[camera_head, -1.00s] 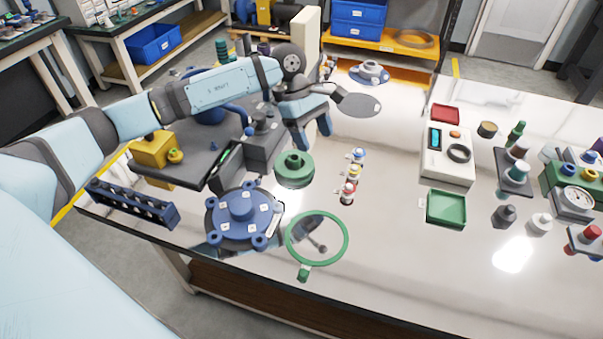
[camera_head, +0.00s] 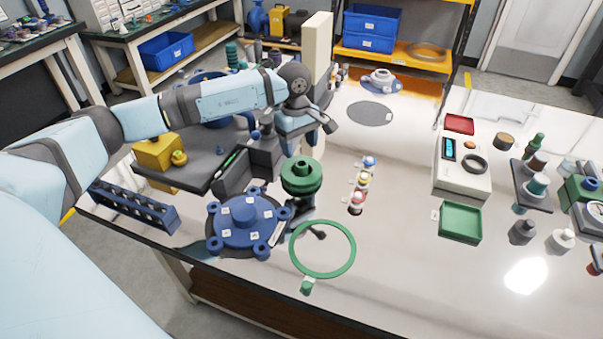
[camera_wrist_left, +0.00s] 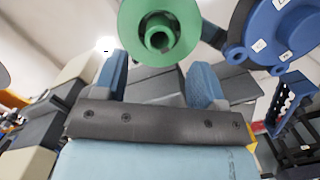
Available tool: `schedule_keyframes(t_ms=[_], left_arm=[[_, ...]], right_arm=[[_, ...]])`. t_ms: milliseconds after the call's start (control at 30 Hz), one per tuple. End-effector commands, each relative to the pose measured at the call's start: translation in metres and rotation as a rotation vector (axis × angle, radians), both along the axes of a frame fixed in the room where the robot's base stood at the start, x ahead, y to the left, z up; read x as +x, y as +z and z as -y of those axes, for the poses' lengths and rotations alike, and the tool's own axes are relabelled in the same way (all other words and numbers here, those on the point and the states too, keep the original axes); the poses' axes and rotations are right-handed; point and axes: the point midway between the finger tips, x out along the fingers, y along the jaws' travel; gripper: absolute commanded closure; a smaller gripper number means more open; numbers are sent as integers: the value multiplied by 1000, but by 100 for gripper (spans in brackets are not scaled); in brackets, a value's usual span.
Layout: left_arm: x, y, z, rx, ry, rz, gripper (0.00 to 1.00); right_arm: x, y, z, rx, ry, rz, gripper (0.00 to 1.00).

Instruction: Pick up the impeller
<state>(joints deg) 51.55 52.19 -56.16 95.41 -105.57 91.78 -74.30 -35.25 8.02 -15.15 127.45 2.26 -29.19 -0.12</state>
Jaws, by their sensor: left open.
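A green stepped round part with a central hub (camera_head: 301,176), which looks like the impeller, stands near the middle of the table, just behind and right of the blue flanged cover (camera_head: 245,214). In the left wrist view the green part (camera_wrist_left: 158,34) shows its round face and bore, just beyond the fingertips and between their lines. My left gripper (camera_head: 303,143) is open and empty, behind the green part in the head view. Its two blue fingers also show apart in the left wrist view (camera_wrist_left: 158,78). I cannot tell whether they touch the green part. My right gripper is not in view.
A green ring (camera_head: 324,277) lies in front, by the cover. Small coloured bottles (camera_head: 363,180) stand to the right. A green tray (camera_head: 461,223) and a white device (camera_head: 461,180) stand further right. The table centre right is clear.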

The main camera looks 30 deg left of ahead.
Motion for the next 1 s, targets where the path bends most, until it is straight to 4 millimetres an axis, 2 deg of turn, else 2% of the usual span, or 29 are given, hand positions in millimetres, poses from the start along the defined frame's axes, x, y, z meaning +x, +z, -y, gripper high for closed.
schedule_keyframes(t_ms=[233, 333, 500, 533, 567, 800, 1000], left_arm=[[-2, -39, 5, -1, 1, -4, 36], [-2, -45, 6, 1, 1, -2, 36], [-2, -45, 6, 0, 0, -1, 36], [-2, -45, 6, 0, 0, -1, 38], [-2, -45, 6, 0, 0, -1, 45], [-2, -45, 6, -1, 0, -1, 100], [-2, -44, 6, -1, 0, 1, 100]], right_arm=[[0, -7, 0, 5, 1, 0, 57], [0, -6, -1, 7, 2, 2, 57], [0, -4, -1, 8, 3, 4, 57], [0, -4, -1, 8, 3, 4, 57], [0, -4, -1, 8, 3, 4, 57], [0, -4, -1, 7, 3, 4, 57], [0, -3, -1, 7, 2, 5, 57]])
